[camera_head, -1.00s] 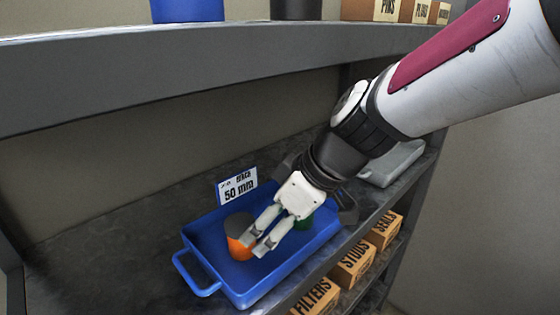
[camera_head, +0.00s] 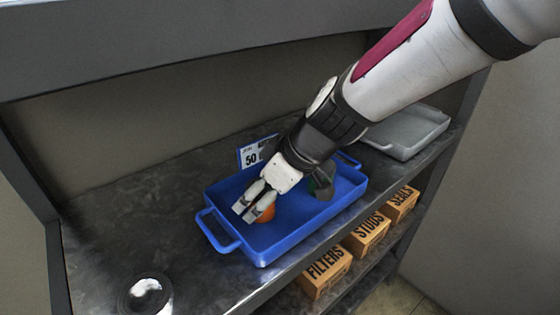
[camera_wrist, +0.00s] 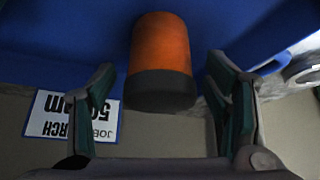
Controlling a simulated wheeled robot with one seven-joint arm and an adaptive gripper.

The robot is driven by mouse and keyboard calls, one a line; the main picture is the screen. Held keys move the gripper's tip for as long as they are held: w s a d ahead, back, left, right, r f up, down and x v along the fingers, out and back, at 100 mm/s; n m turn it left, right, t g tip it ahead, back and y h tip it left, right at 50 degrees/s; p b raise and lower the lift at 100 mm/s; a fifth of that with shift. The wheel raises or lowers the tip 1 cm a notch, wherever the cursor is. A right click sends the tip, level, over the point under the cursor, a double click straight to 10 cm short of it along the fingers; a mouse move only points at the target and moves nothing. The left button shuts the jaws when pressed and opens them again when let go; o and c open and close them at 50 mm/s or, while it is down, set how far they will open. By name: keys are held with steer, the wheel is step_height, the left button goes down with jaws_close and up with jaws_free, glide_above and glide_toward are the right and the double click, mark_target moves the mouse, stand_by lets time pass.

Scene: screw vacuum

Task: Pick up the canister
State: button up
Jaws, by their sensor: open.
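The canister is an orange cylinder with a dark grey end. In the head view it (camera_head: 266,212) is inside the blue tray (camera_head: 221,239), partly hidden by my fingers. In the wrist view the canister (camera_wrist: 160,55) is at the top middle, its dark end toward my palm. My gripper (camera_head: 245,213) is over the left part of the tray and points down and left. In the wrist view my gripper (camera_wrist: 160,75) is open, one finger on each side of the canister, with gaps on both sides.
A dark green object (camera_head: 321,185) sits at the tray's right end. A label card (camera_head: 250,156) reading 50 stands behind the tray. A grey tray (camera_head: 410,135) is farther right. A shiny round object (camera_head: 145,296) is at front left. Boxes (camera_head: 325,272) fill the lower shelf.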

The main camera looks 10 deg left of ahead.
steer(key=c, duration=1.3)
